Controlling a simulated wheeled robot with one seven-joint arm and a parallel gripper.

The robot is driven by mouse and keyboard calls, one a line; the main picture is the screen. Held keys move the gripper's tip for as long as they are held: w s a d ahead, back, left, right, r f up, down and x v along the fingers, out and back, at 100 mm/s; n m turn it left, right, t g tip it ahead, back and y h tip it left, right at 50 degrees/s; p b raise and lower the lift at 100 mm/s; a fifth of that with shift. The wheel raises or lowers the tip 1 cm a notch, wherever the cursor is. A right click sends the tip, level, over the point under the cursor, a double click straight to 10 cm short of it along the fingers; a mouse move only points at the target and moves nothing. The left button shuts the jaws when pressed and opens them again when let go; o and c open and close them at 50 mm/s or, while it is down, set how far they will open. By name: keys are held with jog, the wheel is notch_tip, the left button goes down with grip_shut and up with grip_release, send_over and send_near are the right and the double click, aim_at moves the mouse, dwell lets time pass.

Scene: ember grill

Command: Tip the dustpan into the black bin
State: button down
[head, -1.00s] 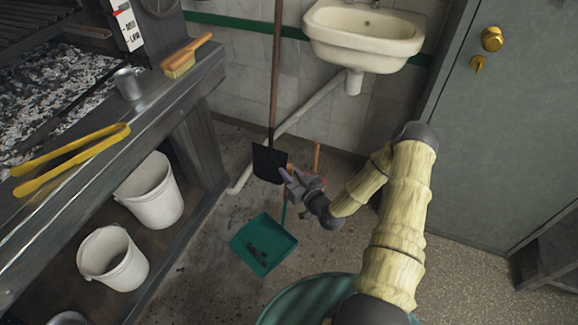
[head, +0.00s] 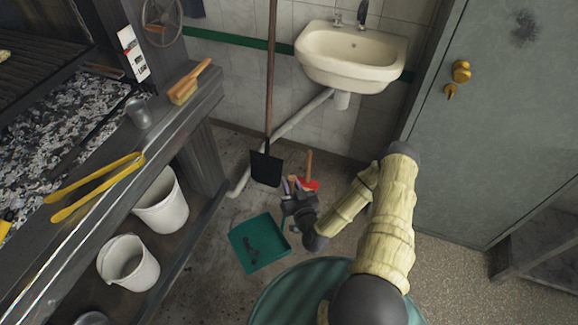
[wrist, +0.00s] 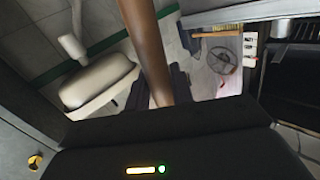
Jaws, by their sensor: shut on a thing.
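The teal dustpan (head: 250,262) is on or close above the floor in the middle of the head view, with dark bits (head: 252,248) in it. I cannot tell whether its pan touches the floor. My gripper (head: 292,184) is behind and to the right of the pan, shut on its brown handle. In the wrist view the handle (wrist: 152,45) runs between the dark fingers. The handle's lower part is mostly hidden by my gripper in the head view. The black bin is not in view.
A black shovel (head: 266,168) leans on the wall behind the pan. A red brush (head: 311,186) stands close behind my gripper. White buckets (head: 128,265) sit under the grill bench at left. A sink (head: 350,70) and grey door (head: 480,130) are behind and right.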

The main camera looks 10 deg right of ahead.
aim_at(292, 179)
jog(key=r+p, duration=0.1)
jog(key=s+r+p, duration=0.1)
jog(key=r+h+p, duration=0.1)
jog(key=shift+s+r+m, duration=0.25)
jog(key=shift+s+m, duration=0.15)
jog(key=shift+s+r+h+p, duration=0.2)
jog(key=shift+s+h+p, duration=0.1)
jog(key=shift+p, duration=0.25)
jog(key=shift+f, duration=0.15)
